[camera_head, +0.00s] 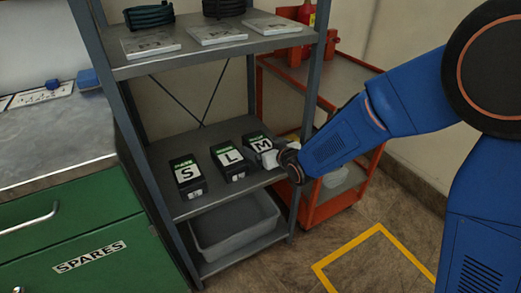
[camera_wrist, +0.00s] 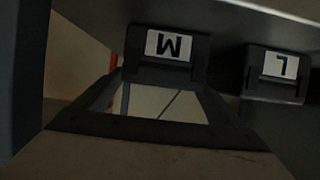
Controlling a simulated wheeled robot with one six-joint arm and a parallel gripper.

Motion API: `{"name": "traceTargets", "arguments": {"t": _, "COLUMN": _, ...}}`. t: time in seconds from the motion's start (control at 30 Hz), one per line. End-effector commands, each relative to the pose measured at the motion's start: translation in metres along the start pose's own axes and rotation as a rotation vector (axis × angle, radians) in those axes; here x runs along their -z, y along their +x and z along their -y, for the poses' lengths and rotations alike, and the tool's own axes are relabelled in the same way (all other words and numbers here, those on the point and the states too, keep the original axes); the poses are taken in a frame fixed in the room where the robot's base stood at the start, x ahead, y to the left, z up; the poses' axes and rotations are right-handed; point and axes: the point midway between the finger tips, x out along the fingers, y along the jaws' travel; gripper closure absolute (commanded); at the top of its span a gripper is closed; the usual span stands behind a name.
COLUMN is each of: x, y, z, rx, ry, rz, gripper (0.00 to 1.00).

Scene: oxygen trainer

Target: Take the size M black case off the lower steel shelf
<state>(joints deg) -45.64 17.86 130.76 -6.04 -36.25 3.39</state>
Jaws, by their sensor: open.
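The size M black case (camera_head: 261,144) stands at the right end of the lower steel shelf (camera_head: 205,207), with a white M label and a green strip. My gripper (camera_head: 268,159) is open at its front right side and covers part of it. I cannot tell whether they touch. In the wrist view, which is upside down, the M case (camera_wrist: 168,52) is upper centre with its label facing the camera. The L case (camera_head: 229,162) stands left of M and also shows in the wrist view (camera_wrist: 278,75). The S case (camera_head: 187,176) is farther left.
The upper shelf (camera_head: 160,68) holds panels and dark coils above the cases. A grey bin (camera_head: 235,229) sits below the lower shelf. A steel post (camera_head: 308,130) and a red cart (camera_head: 325,205) stand close to my gripper. Green drawers (camera_head: 100,215) are at left.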

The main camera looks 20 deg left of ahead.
Motion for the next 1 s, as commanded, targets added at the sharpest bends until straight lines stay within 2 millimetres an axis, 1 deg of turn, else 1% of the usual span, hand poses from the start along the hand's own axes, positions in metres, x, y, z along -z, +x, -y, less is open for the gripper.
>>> {"name": "traceTargets", "arguments": {"t": 0.03, "x": -0.001, "y": 0.008, "z": 0.0, "rx": 0.0, "ry": 0.0, "rz": 0.001, "gripper": 0.09}}
{"name": "traceTargets", "arguments": {"t": 0.17, "x": -0.001, "y": 0.021, "z": 0.0, "rx": 0.0, "ry": 0.0, "rz": 0.001, "gripper": 0.09}}
{"name": "traceTargets", "arguments": {"t": 0.4, "x": 0.0, "y": 0.024, "z": 0.0, "rx": 0.0, "ry": 0.0, "rz": 0.0, "gripper": 0.09}}
{"name": "traceTargets", "arguments": {"t": 0.43, "x": 0.0, "y": 0.024, "z": 0.0, "rx": 0.0, "ry": 0.0, "rz": 0.0, "gripper": 0.12}}
{"name": "traceTargets", "arguments": {"t": 0.47, "x": 0.0, "y": 0.024, "z": 0.0, "rx": 0.0, "ry": 0.0, "rz": 0.0, "gripper": 0.19}}
{"name": "traceTargets", "arguments": {"t": 0.5, "x": 0.0, "y": 0.024, "z": 0.0, "rx": 0.0, "ry": 0.0, "rz": 0.0, "gripper": 0.29}}
{"name": "traceTargets", "arguments": {"t": 0.57, "x": 0.0, "y": 0.024, "z": 0.0, "rx": 0.0, "ry": 0.0, "rz": 0.0, "gripper": 0.43}}
{"name": "traceTargets", "arguments": {"t": 0.6, "x": 0.0, "y": 0.024, "z": 0.0, "rx": 0.0, "ry": 0.0, "rz": 0.0, "gripper": 0.52}}
{"name": "traceTargets", "arguments": {"t": 0.67, "x": 0.0, "y": 0.024, "z": 0.0, "rx": 0.0, "ry": 0.0, "rz": 0.0, "gripper": 0.67}}
{"name": "traceTargets", "arguments": {"t": 0.7, "x": 0.001, "y": 0.024, "z": 0.0, "rx": 0.0, "ry": 0.0, "rz": -0.001, "gripper": 0.69}}
{"name": "traceTargets", "arguments": {"t": 0.9, "x": 0.001, "y": 0.024, "z": 0.0, "rx": 0.0, "ry": 0.0, "rz": -0.001, "gripper": 0.69}}
{"name": "traceTargets", "arguments": {"t": 1.0, "x": 0.006, "y": 0.022, "z": 0.0, "rx": 0.0, "ry": 0.0, "rz": -0.002, "gripper": 0.69}}
